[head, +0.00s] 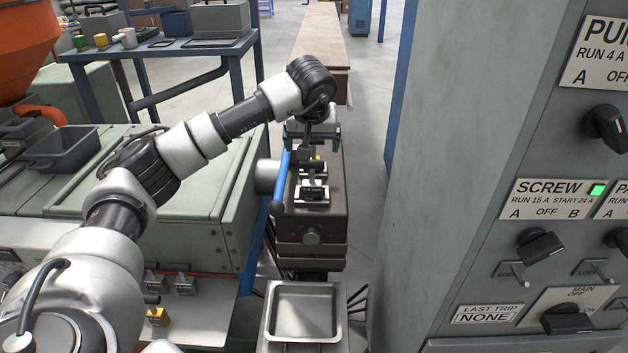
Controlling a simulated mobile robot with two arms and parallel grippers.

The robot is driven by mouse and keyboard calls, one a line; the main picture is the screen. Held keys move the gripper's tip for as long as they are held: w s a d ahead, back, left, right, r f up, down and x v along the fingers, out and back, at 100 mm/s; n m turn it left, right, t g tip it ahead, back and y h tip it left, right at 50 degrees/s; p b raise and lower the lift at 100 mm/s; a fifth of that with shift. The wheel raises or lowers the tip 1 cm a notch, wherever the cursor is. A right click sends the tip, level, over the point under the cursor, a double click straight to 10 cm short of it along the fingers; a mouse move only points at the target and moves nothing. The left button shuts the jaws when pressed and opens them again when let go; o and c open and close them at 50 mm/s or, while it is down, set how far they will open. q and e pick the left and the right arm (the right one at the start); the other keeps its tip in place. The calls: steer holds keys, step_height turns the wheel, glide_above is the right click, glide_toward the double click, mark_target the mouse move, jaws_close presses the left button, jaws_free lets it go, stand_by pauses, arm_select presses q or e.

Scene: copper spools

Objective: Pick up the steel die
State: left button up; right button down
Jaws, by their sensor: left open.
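My left gripper (312,143) hangs from the wrist over the far part of a brown-grey machine block (312,228). Its two fingers are apart, with greenish tips. A small steel piece with a dark top (312,195), which looks like the steel die, sits on the block's top, nearer to me than the gripper. A second small piece with yellow on it (315,166) lies just behind, close to the fingers and partly hidden by dark parts. I cannot tell for sure which of the two is the die, or whether a finger touches anything. My right gripper is not in view.
A blue bar (281,182) runs along the block's left side. An empty metal tray (303,339) stands in front. A tall control cabinet (455,150) closes off the right. Green machine housing (190,205) lies left. A blue table (150,50) stands behind.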

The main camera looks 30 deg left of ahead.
mark_target(312, 161)
arm_select(q)
steer(key=p+x, duration=0.1)
steer(key=x, duration=0.5)
steer(key=shift+s+f, duration=0.15)
steer(key=shift+f, duration=0.05)
steer(key=shift+w+a+f, duration=0.15)
steer(key=shift+w+f, duration=0.1)
steer(key=shift+f, duration=0.25)
steer(key=c, duration=1.6)
steer(key=shift+r, duration=0.1)
jaws_close()
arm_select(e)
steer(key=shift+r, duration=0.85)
